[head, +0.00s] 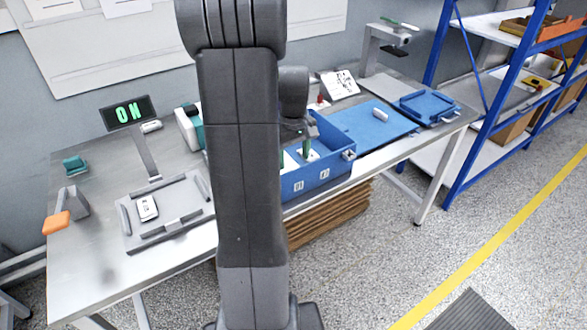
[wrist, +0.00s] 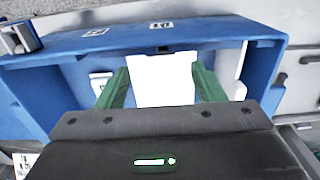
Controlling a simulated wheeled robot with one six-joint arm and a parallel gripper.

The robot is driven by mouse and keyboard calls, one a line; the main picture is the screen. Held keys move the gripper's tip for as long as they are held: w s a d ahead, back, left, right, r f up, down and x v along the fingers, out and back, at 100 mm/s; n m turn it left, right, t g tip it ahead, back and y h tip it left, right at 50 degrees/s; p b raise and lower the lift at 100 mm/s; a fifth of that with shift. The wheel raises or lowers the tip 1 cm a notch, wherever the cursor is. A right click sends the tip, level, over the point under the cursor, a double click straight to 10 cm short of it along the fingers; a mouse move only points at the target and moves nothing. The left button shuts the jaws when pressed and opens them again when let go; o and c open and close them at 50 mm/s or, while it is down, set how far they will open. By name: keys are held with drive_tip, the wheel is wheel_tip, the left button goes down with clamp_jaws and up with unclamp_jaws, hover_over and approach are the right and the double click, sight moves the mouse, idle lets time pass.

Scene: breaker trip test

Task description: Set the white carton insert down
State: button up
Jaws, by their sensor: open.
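The white carton insert (wrist: 163,82) lies between the green fingers of my gripper (wrist: 160,68) in the wrist view. The gripper is open, one finger at either side of the insert. I cannot tell whether the fingers still touch it. The insert is inside the blue bin (wrist: 75,45), and its lower part is hidden by my gripper body. In the head view my gripper (head: 306,148) reaches down into the blue bin (head: 318,180), with a bit of white showing beside a green finger. My arm hides the bin's left part.
Other white pieces (wrist: 100,83) show in the bin beside the fingers. Right of the bin are a blue mat (head: 370,130) with a white item (head: 380,114) and a blue tray (head: 428,104). A grey fixture plate (head: 170,232) lies left on the metal table (head: 85,275).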

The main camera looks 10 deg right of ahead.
drive_tip(key=shift+r, duration=2.4)
